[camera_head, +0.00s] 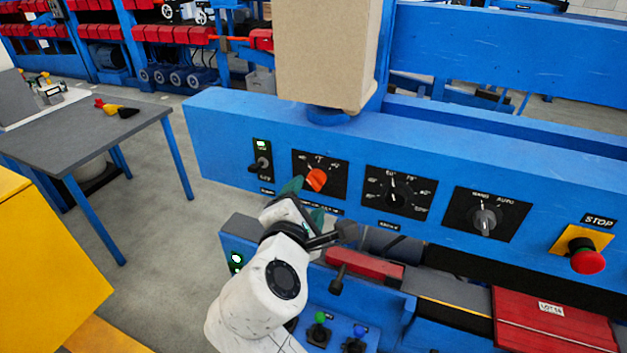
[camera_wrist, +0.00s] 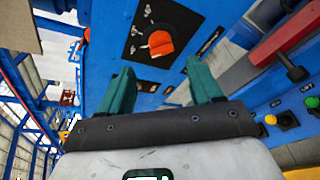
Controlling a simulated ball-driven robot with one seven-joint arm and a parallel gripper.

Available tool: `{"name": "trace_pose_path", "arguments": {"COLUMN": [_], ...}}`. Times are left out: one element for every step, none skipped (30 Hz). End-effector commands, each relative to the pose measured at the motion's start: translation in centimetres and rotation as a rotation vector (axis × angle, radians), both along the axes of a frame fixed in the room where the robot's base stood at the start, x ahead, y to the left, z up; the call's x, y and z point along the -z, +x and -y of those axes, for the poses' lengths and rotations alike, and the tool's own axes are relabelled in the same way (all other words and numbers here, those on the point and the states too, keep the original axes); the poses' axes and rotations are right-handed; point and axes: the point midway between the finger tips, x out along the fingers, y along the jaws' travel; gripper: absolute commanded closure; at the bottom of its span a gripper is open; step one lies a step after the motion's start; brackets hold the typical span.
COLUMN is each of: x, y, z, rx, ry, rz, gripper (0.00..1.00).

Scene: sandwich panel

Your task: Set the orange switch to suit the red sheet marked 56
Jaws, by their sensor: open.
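The orange switch (camera_head: 316,179) is a rotary knob on a black square plate on the blue panel. It also shows in the wrist view (camera_wrist: 160,43), just beyond my fingertips. Small marks surround it, too small to read surely; I cannot tell its exact setting. My gripper (camera_head: 305,201) is just below and left of the knob in the head view. In the wrist view my gripper (camera_wrist: 162,86) has its two teal fingers wide apart, with nothing between them. The red sheet (camera_head: 550,325) lies at the lower right with a white "LOT" label whose number is hard to read.
On the same panel are a black toggle (camera_head: 262,164), a black dial (camera_head: 396,195), a grey MANU/AUTO selector (camera_head: 484,220) and a red stop button (camera_head: 587,260). A beige box-like column (camera_head: 325,50) stands above. A red bar (camera_head: 364,265) with dark levers is below.

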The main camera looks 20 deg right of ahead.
Motion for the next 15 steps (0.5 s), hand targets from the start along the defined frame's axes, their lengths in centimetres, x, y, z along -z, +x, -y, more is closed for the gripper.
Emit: {"name": "trace_pose_path", "arguments": {"x": [0.1,0.3,0.4,0.6,0.6,0.8,0.9,1.1,1.2,1.3,1.4,1.5,1.5,1.6,1.7], "y": [0.8,1.3,1.9,2.4,2.8,3.4,3.7,4.1,4.6,4.9,5.1,5.5,5.6,5.8,6.0], "z": [0.6,1.0,1.4,1.7,1.9,2.3,2.5,2.8,3.1,3.3,3.4,3.6,3.7,3.8,4.0], "rx": [0.004,0.005,0.005,0.004,0.004,0.003,0.004,0.004,0.003,0.003,0.003,0.002,0.002,0.002,0.003], "ry": [0.0,0.0,0.002,0.001,0.001,0.0,0.001,0.001,0.003,0.003,0.003,0.003,0.003,0.003,0.004], "rz": [-0.001,-0.002,-0.003,-0.002,-0.002,-0.002,-0.002,-0.002,-0.002,-0.002,-0.002,-0.001,-0.001,-0.001,-0.001], "gripper": [0.36,0.36,0.36,0.36,0.36,0.36,0.36,0.36,0.36,0.36,0.36,0.36,0.36,0.36,0.36]}}
